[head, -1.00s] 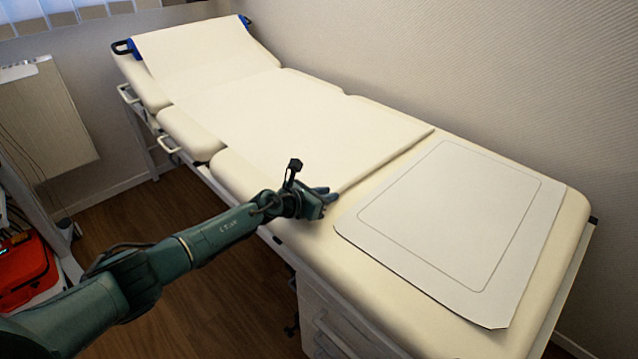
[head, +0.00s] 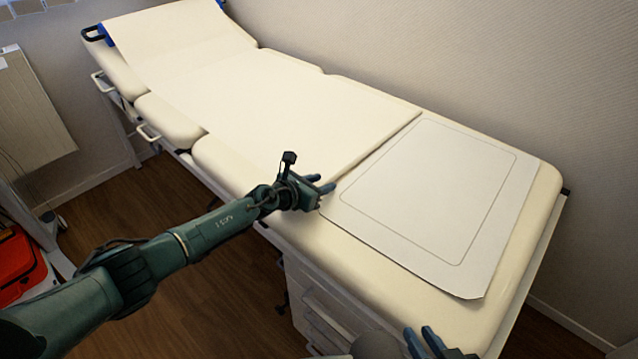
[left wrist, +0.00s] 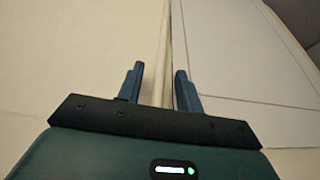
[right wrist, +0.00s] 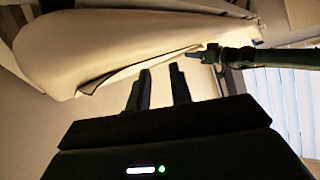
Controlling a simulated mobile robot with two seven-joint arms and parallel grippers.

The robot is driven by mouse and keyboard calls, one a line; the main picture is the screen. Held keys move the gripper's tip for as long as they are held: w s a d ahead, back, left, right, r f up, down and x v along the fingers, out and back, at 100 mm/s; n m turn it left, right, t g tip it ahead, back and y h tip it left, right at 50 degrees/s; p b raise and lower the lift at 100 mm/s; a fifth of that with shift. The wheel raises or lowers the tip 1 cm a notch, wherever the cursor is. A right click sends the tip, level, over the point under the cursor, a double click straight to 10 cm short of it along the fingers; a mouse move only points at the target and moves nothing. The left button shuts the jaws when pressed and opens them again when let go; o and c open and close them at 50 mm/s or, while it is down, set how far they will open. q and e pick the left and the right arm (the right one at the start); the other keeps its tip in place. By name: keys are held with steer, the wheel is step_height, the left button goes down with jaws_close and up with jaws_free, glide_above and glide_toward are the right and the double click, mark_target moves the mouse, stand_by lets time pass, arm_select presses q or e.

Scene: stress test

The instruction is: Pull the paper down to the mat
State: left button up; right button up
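The white paper (head: 275,100) covers the upper and middle part of the exam table, and its thick front edge runs across the table close beside the mat. The pale mat (head: 435,190), with a thin outline, lies flat on the table's foot end. My left gripper (head: 328,186) is at the near end of the paper's edge. In the left wrist view the paper's edge passes between its two parted fingers (left wrist: 158,85), with gaps on both sides. My right gripper (head: 432,343) is at the bottom of the head view, near the table's side. Its fingers (right wrist: 160,88) are apart and empty.
The exam table (head: 515,270) has bare cream padding around the mat. Drawers (head: 330,320) are below its near side. A wall (head: 480,60) borders the far side. A red case (head: 20,265) stands at the left, and the wooden floor is open in front.

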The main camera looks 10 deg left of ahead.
arm_select(q)
steer(key=shift+o, duration=0.2)
steer(key=shift+a+f, duration=0.1)
steer(key=shift+s+a, duration=0.1)
steer(key=shift+s, duration=0.05)
steer(key=p+v, duration=0.4)
steer(key=v, duration=0.1)
steer(key=p+v, duration=0.2)
steer(key=v, duration=0.1)
steer(key=shift+r, duration=0.35)
steer(key=p+v, duration=0.1)
steer(key=v, duration=0.2)
steer(key=shift+s+a+p, duration=0.15)
steer(key=shift+s+p, duration=0.25)
steer(key=shift+s+a+r, duration=0.1)
steer(key=shift+s+a, duration=0.15)
steer(key=shift+s, duration=0.15)
arm_select(e)
steer(key=r, duration=0.1)
steer(key=r+n, duration=0.1)
steer(key=r+g, duration=0.1)
steer(key=shift+s+d+r+n+h, duration=0.15)
steer(key=shift+s+r+n+h, duration=0.1)
steer(key=shift+r+n+h, duration=0.1)
steer(key=shift+w, duration=0.1)
